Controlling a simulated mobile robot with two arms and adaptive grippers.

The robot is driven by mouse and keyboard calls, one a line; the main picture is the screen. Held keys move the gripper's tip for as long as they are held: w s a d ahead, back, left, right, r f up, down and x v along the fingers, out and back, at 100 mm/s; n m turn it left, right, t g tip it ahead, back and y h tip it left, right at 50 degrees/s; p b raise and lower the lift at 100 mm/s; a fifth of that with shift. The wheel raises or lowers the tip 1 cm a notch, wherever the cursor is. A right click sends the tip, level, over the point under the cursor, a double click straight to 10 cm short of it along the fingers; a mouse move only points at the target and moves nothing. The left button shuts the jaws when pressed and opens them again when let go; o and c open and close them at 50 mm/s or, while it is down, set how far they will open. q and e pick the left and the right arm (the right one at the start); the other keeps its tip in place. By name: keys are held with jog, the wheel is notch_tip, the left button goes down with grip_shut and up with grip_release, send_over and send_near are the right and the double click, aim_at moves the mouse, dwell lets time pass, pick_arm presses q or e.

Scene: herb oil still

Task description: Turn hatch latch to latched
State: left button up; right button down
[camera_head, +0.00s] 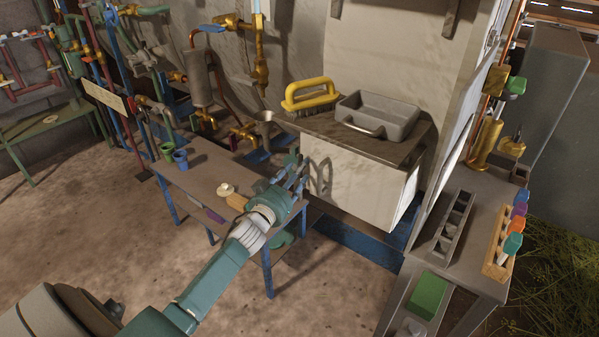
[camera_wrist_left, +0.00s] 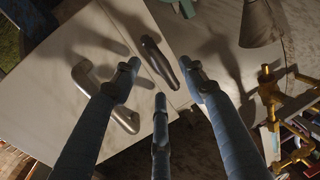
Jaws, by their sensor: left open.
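A pale hatch panel (camera_wrist_left: 50,115) fills the left and middle of the left wrist view, with a silver pull handle (camera_wrist_left: 85,80). A dark, elongated bar that looks like the hatch latch (camera_wrist_left: 156,60) lies near a panel edge. My left gripper (camera_wrist_left: 160,78) is open, its fingers spread around the bar in that view; I cannot tell whether they touch it. In the head view my left gripper (camera_head: 296,175) is in front of the pale cabinet (camera_head: 355,185), and the latch is hidden or too small to make out. My right gripper is not in view.
A low table (camera_head: 200,178) with green (camera_head: 166,151) and blue (camera_head: 181,160) cups stands beside my left arm. The cabinet top carries a yellow-handled brush (camera_head: 310,94) and a grey tray (camera_head: 377,116). Pipes and a brass valve (camera_head: 243,134) are behind. Floor in front is clear.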

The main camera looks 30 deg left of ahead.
pick_arm(q)
jog(key=shift+w+a, duration=0.1)
jog(key=shift+w, duration=0.55)
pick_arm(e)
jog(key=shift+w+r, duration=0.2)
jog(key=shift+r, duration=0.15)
pick_arm(q)
grip_shut()
